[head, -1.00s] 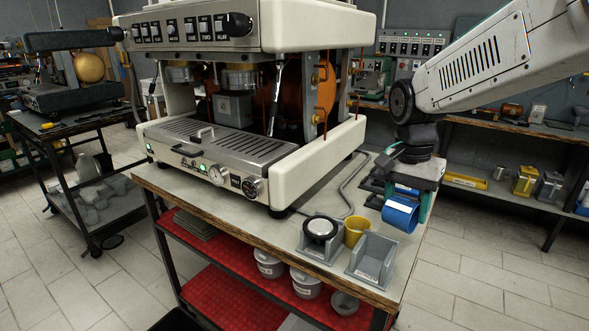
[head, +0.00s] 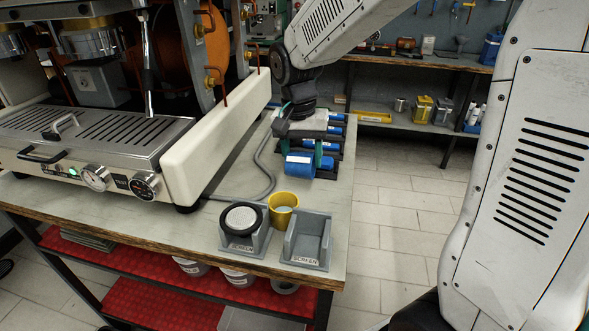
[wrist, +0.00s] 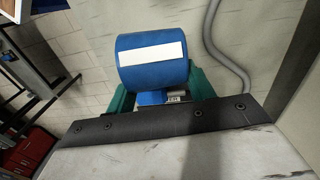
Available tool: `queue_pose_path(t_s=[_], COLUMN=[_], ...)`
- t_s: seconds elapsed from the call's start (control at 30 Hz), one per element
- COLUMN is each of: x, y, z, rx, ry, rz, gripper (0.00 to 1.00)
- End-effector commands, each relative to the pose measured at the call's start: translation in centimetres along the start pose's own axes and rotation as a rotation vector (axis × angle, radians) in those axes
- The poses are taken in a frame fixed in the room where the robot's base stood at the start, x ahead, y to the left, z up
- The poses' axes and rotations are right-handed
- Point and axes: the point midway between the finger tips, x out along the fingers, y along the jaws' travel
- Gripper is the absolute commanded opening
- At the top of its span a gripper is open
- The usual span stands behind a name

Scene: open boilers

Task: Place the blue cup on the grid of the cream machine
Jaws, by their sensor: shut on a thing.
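The blue cup (head: 300,165) is in my gripper (head: 304,158), held on its side above the right part of the table. In the wrist view the cup (wrist: 152,80) shows a white label, with green fingers on either side of it. My gripper is shut on the cup. The cream machine (head: 215,140) stands to the left in the head view. Its slotted metal grid (head: 100,132) is on the front tray, well to the left of the cup. The cup's inside is hidden in the wrist view.
A yellow cup (head: 284,208) and two grey holders, one with a round screen (head: 241,219) and one empty (head: 308,243), stand at the table's front right. A grey hose (head: 262,180) runs beside the machine. Blue-handled tools (head: 337,130) lie behind my gripper.

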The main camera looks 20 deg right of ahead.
Motion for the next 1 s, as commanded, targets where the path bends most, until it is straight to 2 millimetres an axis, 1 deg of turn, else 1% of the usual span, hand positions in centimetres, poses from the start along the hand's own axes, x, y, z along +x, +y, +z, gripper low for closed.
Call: queue_pose_path(t_s=[0.03, 0.17, 0.4, 0.77, 0.8, 0.87, 1.0], x=[0.5, 1.4, 4.5, 4.9, 5.0, 4.9, 4.9], y=[0.0, -0.1, -0.3, -0.4, -0.5, -0.5, -0.5], z=[0.0, 0.0, 0.0, 0.0, 0.0, 0.0, 0.0], rx=[0.001, 0.001, 0.001, 0.0, 0.0, 0.0, -0.001], ry=[-0.001, 0.0, -0.001, 0.001, 0.002, 0.002, 0.001], rz=[0.001, 0.0, 0.001, -0.001, -0.001, -0.001, -0.001], gripper=[0.3, 0.3, 0.3, 0.3, 0.59, 0.75, 0.75])
